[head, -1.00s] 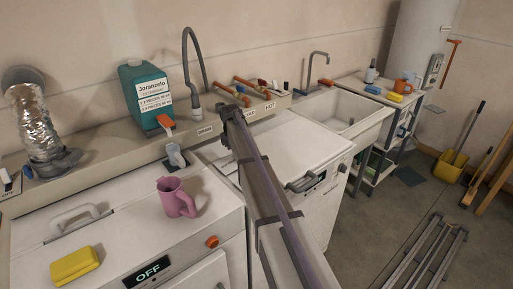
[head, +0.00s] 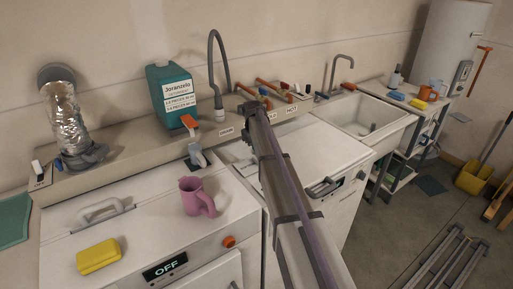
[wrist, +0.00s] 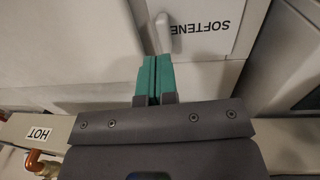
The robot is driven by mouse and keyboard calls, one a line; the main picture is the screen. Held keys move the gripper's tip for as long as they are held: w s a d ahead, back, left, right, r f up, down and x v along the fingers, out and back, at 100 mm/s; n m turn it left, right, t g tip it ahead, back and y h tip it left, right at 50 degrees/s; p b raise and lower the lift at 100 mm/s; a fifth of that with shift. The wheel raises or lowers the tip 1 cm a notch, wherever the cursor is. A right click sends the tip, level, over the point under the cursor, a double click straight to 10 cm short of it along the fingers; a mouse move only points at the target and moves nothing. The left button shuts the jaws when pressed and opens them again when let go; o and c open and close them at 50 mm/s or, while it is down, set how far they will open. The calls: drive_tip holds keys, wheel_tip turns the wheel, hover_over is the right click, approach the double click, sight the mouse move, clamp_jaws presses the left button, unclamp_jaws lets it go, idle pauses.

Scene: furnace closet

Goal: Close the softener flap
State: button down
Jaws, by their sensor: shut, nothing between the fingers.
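In the wrist view, the softener flap (wrist: 205,40) is a pale panel with black SOFTENER lettering, partly cut off by the top edge of the picture. A light handle-like piece (wrist: 162,32) stands at its left side. My gripper (wrist: 154,60) has its two green fingers pressed together, empty. The fingertips are just below the handle-like piece in the picture; I cannot tell whether they touch it. How far open the flap stands is unclear. In the head view, my arm reaches over the right-hand white machine (head: 318,150) and hides the gripper and most of the flap area.
A pink jug (head: 195,197) and yellow sponge (head: 99,256) sit on the left machine. A teal detergent jug (head: 170,95), a curved hose (head: 212,70) and orange-handled valves (head: 272,86) line the back ledge. A sink (head: 365,115) is to the right.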

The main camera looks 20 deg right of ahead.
wheel_tip(320, 180, up, 13)
drive_tip(key=p, duration=1.1)
drive_tip(key=shift+p, duration=0.3)
drive_tip(key=shift+f, duration=0.1)
